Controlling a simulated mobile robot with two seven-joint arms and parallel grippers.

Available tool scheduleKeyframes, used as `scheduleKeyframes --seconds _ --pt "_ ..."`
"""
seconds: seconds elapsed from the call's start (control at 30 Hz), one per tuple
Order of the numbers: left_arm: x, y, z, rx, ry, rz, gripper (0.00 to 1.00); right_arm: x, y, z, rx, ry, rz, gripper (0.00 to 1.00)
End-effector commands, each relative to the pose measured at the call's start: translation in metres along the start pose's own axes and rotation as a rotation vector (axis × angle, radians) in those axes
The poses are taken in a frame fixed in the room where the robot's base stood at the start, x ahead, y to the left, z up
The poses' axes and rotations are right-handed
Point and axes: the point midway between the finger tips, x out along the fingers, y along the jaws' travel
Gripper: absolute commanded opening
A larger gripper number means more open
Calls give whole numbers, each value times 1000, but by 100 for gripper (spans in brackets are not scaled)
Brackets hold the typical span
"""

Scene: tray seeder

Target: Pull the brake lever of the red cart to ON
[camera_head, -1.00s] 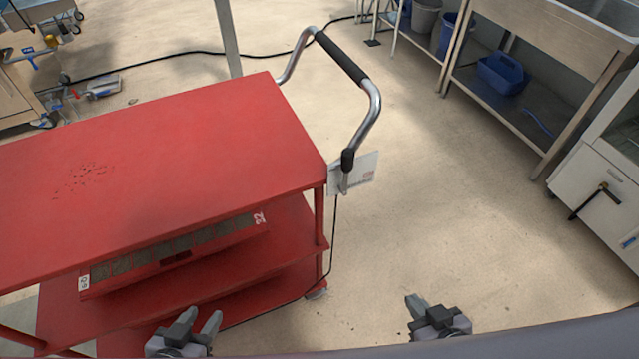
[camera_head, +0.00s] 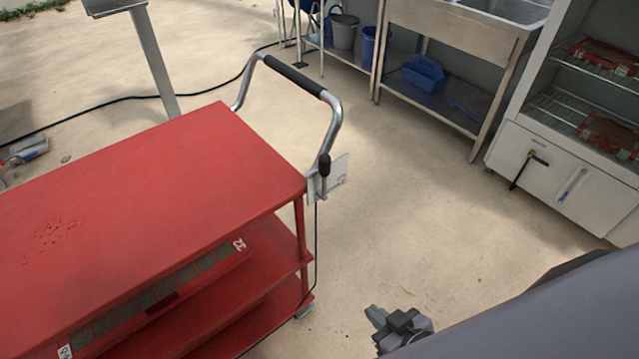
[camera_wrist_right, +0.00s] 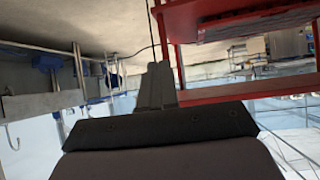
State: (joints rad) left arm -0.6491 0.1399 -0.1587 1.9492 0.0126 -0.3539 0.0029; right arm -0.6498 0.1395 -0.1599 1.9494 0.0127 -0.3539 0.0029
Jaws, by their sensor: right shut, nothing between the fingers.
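The red cart (camera_head: 150,190) stands at the left in the head view, with a bent metal push handle (camera_head: 293,76) that has a black grip. The brake lever (camera_head: 324,166) with a black knob stands at the cart's near right corner, beside a white label plate (camera_head: 339,178). My right gripper (camera_head: 377,318) is low at the bottom of the head view, right of the cart and apart from the lever. It is shut and empty. In the right wrist view its fingers (camera_wrist_right: 156,84) point toward the cart's red frame (camera_wrist_right: 215,60). My left gripper is out of view.
A steel sink bench (camera_head: 440,70) with a blue caddy (camera_head: 425,73) stands at the back. A white cabinet (camera_head: 560,165) is at the right. A black cable (camera_head: 90,100) crosses the floor. The floor (camera_head: 420,210) right of the cart is clear.

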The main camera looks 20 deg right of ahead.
Motion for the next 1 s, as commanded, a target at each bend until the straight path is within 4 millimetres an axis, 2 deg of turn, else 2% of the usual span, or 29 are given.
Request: scheduleKeyframes --seconds 0.27,0.37,0.43,0.67,0.8,1.0 --pt "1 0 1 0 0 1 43 1 0 -2 -22 6 1 0" --pt "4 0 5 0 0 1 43 6 -3 -10 -108 27 7 0" --pt "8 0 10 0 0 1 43 12 -6 -22 -224 54 21 0" --pt "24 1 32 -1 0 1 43 25 -17 -88 -791 197 174 0" --pt "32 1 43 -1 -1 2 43 19 -23 -132 -1099 280 333 0" --pt "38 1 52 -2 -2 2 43 2 -29 -175 -1366 347 540 0"
